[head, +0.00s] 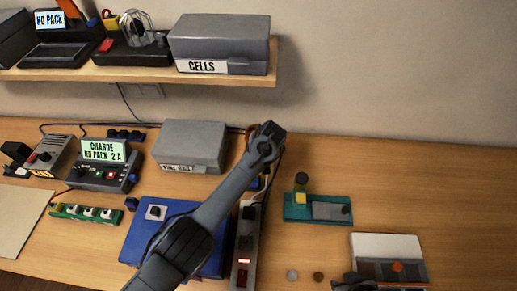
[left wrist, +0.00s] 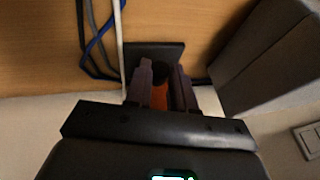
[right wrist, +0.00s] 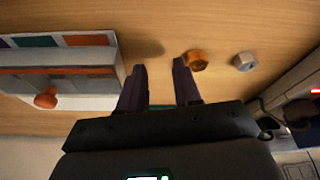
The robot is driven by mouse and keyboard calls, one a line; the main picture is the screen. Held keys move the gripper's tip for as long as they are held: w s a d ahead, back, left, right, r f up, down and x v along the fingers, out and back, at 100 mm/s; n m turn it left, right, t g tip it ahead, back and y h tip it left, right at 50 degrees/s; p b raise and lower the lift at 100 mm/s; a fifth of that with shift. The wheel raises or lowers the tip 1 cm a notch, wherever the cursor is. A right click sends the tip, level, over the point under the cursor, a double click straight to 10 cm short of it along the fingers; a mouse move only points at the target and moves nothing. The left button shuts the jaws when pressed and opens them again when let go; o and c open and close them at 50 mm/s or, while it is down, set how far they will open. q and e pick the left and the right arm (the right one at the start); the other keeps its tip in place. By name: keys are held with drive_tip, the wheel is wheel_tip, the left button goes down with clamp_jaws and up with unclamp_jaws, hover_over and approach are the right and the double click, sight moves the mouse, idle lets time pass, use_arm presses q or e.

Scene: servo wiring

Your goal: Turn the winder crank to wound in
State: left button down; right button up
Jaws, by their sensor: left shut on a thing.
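In the left wrist view my left gripper (left wrist: 160,77) is shut on an orange part (left wrist: 159,98), which looks like the winder crank. A dark, flat body (left wrist: 170,50) with a round black piece lies just beyond the fingertips. In the head view my left arm reaches to the back of the table, and its wrist hides the left fingers and most of the winder. I cannot tell the crank's angle. My right gripper (right wrist: 158,80) is open and empty above the table, beside a grey-white tray (right wrist: 75,103) with an orange knob (right wrist: 46,97).
A grey bin (head: 189,145) stands left of my left wrist. A power strip (head: 243,262) and blue case (head: 150,240) lie under my left arm. Blue, grey and white cables (left wrist: 98,45) run beside the left fingers. A teal fixture (head: 300,212) stands right; the back right table is clear.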

use_arm(q)
drive_tip(key=c, duration=1)
unclamp_jaws()
drive_tip(key=shift+o, duration=0.2)
drive_tip(key=shift+s+d+r+p, duration=0.15)
drive_tip(key=shift+r+p, duration=0.15)
drive_tip(key=shift+r, duration=0.2)
use_arm(e)
drive_tip(key=shift+r, duration=0.3)
drive_tip(key=shift+a+r+p, duration=0.1)
drive_tip(key=shift+r+p, duration=0.85)
use_arm(q)
drive_tip(key=v, duration=0.9)
drive_tip(key=shift+s+r, duration=0.25)
